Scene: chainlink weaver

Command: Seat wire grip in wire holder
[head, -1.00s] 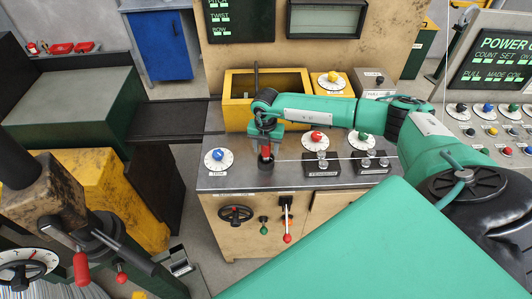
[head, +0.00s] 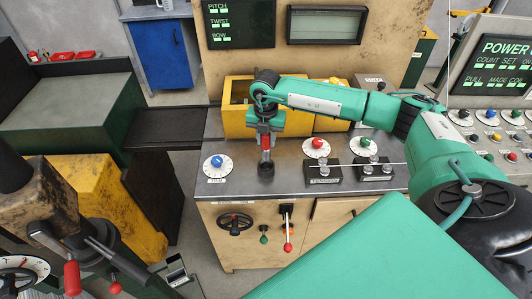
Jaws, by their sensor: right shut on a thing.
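The wire grip (head: 265,143), with a red handle, is held upright in my right gripper (head: 265,134), which is shut on its top. A darker lower part of the grip reaches down toward a round black socket (head: 266,169) on the grey bench top, which looks like the wire holder. The grip is right above the socket. I cannot tell whether its lower end touches or enters it. My left gripper is not in view.
A white dial with a blue knob (head: 217,161) is left of the socket. A red-knobbed dial (head: 317,148) and black terminal blocks (head: 323,172) are to the right. A yellow bin (head: 238,118) stands behind the arm.

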